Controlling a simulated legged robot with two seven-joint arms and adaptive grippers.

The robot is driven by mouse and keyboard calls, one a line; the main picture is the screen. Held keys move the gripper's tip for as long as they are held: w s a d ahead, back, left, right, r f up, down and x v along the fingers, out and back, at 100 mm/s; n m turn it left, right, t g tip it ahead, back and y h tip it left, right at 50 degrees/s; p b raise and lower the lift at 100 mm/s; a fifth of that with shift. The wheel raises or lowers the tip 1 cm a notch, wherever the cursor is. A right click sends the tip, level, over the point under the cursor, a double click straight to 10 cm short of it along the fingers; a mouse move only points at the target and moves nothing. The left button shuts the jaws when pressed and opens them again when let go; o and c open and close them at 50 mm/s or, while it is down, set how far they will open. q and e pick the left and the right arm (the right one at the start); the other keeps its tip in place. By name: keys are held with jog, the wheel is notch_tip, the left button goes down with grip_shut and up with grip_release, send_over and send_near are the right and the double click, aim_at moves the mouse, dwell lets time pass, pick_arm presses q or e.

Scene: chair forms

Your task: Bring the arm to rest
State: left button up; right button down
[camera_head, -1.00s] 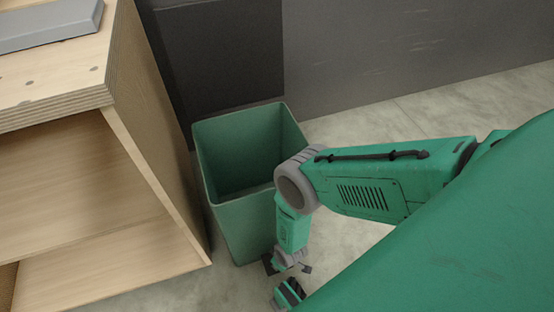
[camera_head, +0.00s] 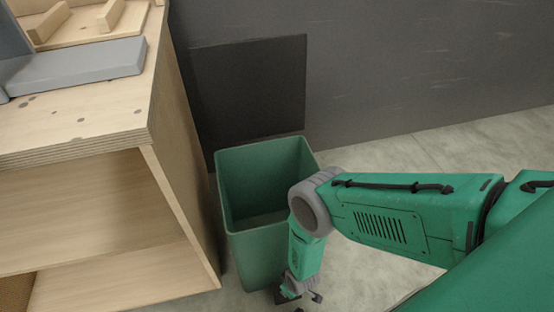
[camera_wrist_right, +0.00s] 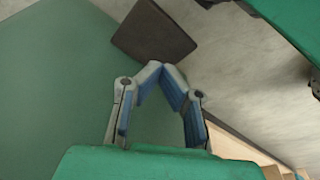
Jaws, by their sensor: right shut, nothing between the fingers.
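My right arm (camera_head: 385,218) comes in from the right in the head view, with its elbow bent and the forearm hanging down. My right gripper (camera_head: 300,297) is low, in front of the green bin (camera_head: 262,250), near the floor and partly cut off by the picture's lower edge. In the wrist view the fingers of the right gripper (camera_wrist_right: 161,68) come together at the tips with nothing between them. A plain green surface, likely the bin, fills the left of that view. My left gripper is not in view.
A wooden bench (camera_head: 75,135) with open shelves stands at the left, bearing a grey slab (camera_head: 80,68) and wooden pieces (camera_head: 85,22). The bin stands open-topped between the bench and my arm. A dark wall (camera_head: 400,70) runs behind. Pale floor (camera_head: 470,145) is clear at the right.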

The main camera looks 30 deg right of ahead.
jog(key=s+d+r+m+p, duration=0.1)
jog(key=s+d+r+p, duration=0.1)
jog(key=r, duration=1.2)
jog(key=s+d+r+m+g+p, duration=0.1)
jog(key=s+d+r+p, duration=0.2)
jog(key=r, duration=1.1)
jog(key=s+d+r+p, duration=0.3)
jog(key=s+r+p, duration=0.2)
jog(key=r, duration=1)
jog(key=shift+s+m+g+h, duration=0.3)
jog(key=shift+s+m, duration=0.1)
jog(key=shift+s, duration=0.15)
jog(key=shift+w, duration=0.1)
